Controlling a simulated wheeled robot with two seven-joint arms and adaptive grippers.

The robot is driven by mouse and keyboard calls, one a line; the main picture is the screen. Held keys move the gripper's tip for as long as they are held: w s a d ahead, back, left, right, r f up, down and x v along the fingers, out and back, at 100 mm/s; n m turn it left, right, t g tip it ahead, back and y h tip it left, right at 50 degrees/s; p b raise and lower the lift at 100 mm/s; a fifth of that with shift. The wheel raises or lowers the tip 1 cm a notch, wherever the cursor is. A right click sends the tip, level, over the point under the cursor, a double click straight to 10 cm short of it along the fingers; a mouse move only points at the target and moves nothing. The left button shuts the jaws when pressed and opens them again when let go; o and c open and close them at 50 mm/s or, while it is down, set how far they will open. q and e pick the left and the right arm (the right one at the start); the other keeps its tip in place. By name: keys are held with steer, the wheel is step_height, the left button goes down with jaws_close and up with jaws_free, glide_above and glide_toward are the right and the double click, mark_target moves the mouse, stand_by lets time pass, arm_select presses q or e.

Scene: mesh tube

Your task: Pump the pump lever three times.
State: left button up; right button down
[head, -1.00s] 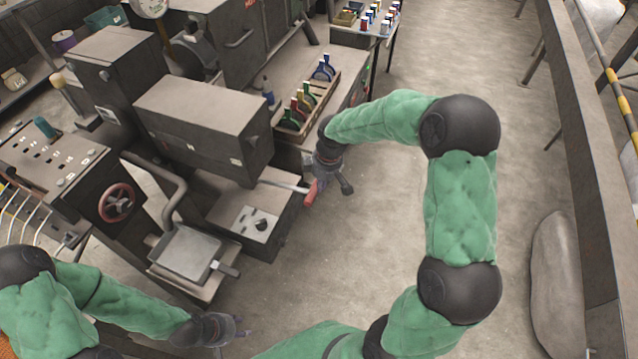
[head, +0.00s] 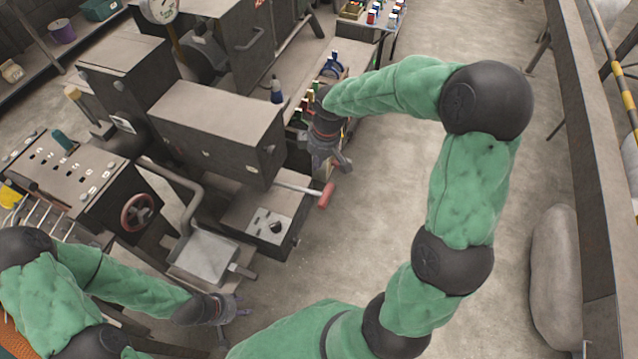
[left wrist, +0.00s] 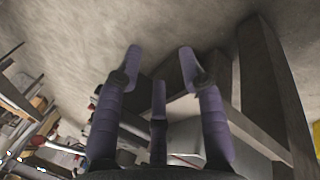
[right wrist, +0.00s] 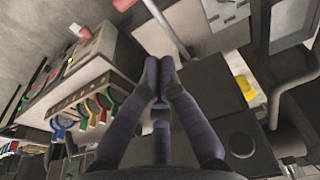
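The pump lever is a pale rod (head: 295,187) with a red grip (head: 326,195), sticking out from the dark machine in the middle of the head view. In the right wrist view its rod (right wrist: 166,22) crosses the top, with the red grip (right wrist: 124,4) at the edge. My right gripper (head: 335,167) is just beyond the red grip and apart from it. My left gripper (head: 238,313) is low at the left, open and empty, with spread fingers in the left wrist view (left wrist: 160,68).
A rack of coloured handles (head: 304,108) stands close behind my right gripper. A metal tray (head: 205,255) juts out beside my left gripper. A red handwheel (head: 138,212) is further left. The floor (head: 375,215) right of the lever is clear.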

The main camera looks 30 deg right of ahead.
steer(key=b, duration=0.1)
glide_above(318, 194)
steer(key=w+a, duration=0.1)
step_height(318, 194, down, 10)
steer(key=shift+w+a+f, duration=0.1)
steer(key=shift+f, duration=0.05)
steer(key=shift+s+d+f+b, duration=0.15)
steer(key=shift+s+d+f, duration=0.15)
steer(key=shift+f, duration=0.15)
steer(key=shift+s+d+f+b, duration=0.15)
steer(key=shift+s+d+f, duration=0.1)
steer(key=shift+f, duration=0.2)
steer(key=shift+s+d+f, duration=0.25)
steer(key=shift+s+f, duration=0.05)
steer(key=shift+f, duration=0.2)
